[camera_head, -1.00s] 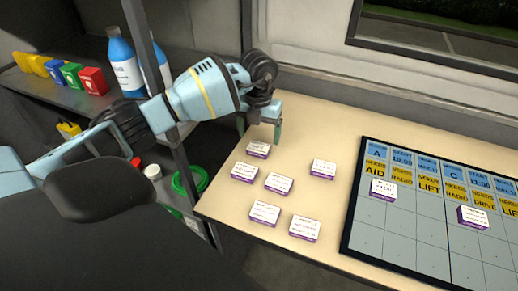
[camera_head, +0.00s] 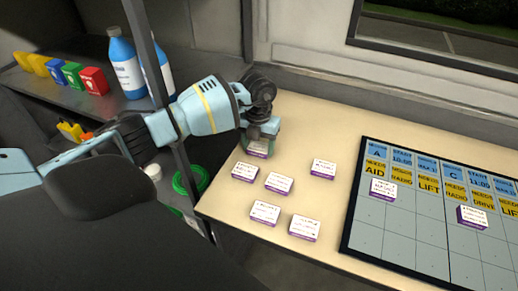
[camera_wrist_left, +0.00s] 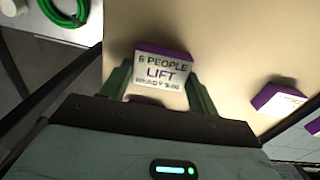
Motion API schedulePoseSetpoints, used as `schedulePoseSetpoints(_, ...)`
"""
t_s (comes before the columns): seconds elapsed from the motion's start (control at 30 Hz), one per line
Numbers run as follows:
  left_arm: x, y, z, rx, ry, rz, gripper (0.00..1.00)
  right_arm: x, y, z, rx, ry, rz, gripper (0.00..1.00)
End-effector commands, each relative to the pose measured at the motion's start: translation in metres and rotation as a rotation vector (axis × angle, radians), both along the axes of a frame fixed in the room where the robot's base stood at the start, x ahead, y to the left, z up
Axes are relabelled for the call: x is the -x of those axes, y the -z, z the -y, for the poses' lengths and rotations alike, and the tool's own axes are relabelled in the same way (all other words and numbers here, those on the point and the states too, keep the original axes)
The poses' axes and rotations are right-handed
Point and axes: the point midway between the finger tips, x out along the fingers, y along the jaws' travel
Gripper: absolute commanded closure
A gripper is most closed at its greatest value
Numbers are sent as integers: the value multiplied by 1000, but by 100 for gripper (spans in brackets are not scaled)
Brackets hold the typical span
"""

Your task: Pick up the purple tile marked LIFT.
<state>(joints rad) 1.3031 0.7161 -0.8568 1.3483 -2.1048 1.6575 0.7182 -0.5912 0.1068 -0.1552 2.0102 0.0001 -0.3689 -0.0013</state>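The purple-edged tile marked LIFT (camera_wrist_left: 162,68) lies on the table in the left wrist view, its white top reading "6 PEOPLE LIFT". In the head view this tile (camera_head: 257,153) is partly covered by my left gripper (camera_head: 261,141). My left gripper (camera_wrist_left: 159,78) is open, with one green finger on each side of the tile, close to its edges. I cannot tell if the fingers touch it. My right gripper is not in view.
Several similar tiles lie close by, including one to the front left (camera_head: 245,172) and one to the right (camera_head: 323,169). A grid board (camera_head: 410,240) holding two tiles is at the right. A shelf with bottles (camera_head: 125,62) stands left, beside a dark post.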

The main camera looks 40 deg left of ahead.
Motion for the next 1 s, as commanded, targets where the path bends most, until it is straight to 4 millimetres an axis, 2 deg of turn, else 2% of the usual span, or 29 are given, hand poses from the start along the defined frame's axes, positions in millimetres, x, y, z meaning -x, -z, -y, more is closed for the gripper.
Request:
schedulePoseSetpoints(0.03, 0, 0, 0, 0, 0, 0, 46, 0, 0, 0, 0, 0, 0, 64)
schedulePoseSetpoints(0.2, 0, -1, 0, 0, 0, 1, 65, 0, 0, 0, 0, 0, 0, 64)
schedulePoseSetpoints(0.57, 0, -6, 0, -1, -1, 2, 66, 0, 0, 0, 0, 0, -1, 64)
schedulePoseSetpoints(0.83, -1, -39, 0, 1, 0, 4, 66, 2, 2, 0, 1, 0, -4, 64)
schedulePoseSetpoints(1.0, 20, -39, 35, 2, 8, 1, 66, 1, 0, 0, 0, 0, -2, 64)
